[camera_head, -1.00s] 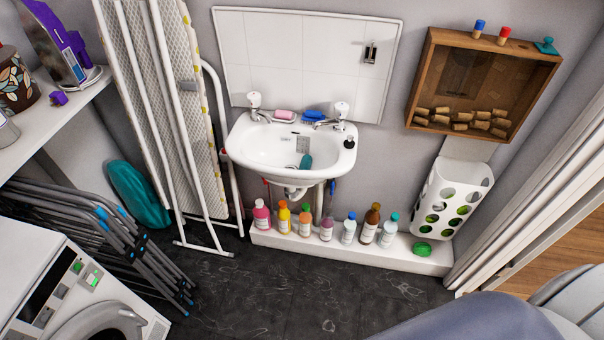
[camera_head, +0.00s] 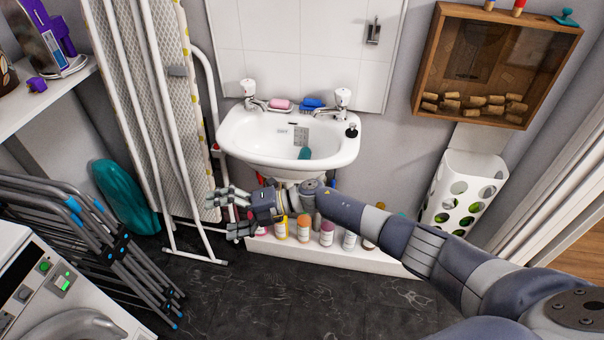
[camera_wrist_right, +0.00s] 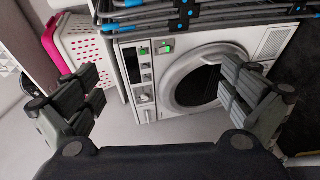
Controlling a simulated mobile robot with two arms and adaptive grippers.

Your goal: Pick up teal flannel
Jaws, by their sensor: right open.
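A small teal item (camera_head: 304,153), which looks like the teal flannel, lies in the bowl of the white sink (camera_head: 232,140). Its exact shape is too small to tell. My right gripper (camera_head: 223,213) is open and empty, below and left of the sink bowl, its fingers toward the left. In the right wrist view my right gripper (camera_wrist_right: 165,92) has its fingers spread, with the washing machine (camera_wrist_right: 160,112) beyond them and no teal item between them. My left gripper is not in view.
An ironing board (camera_head: 140,100) stands left of the sink. Several bottles (camera_head: 304,228) stand on a low white ledge below it. Folded grey racks (camera_head: 90,235) and a larger teal object (camera_head: 125,197) are at left. Taps (camera_head: 340,103) and soap (camera_head: 279,104) line the sink's back edge.

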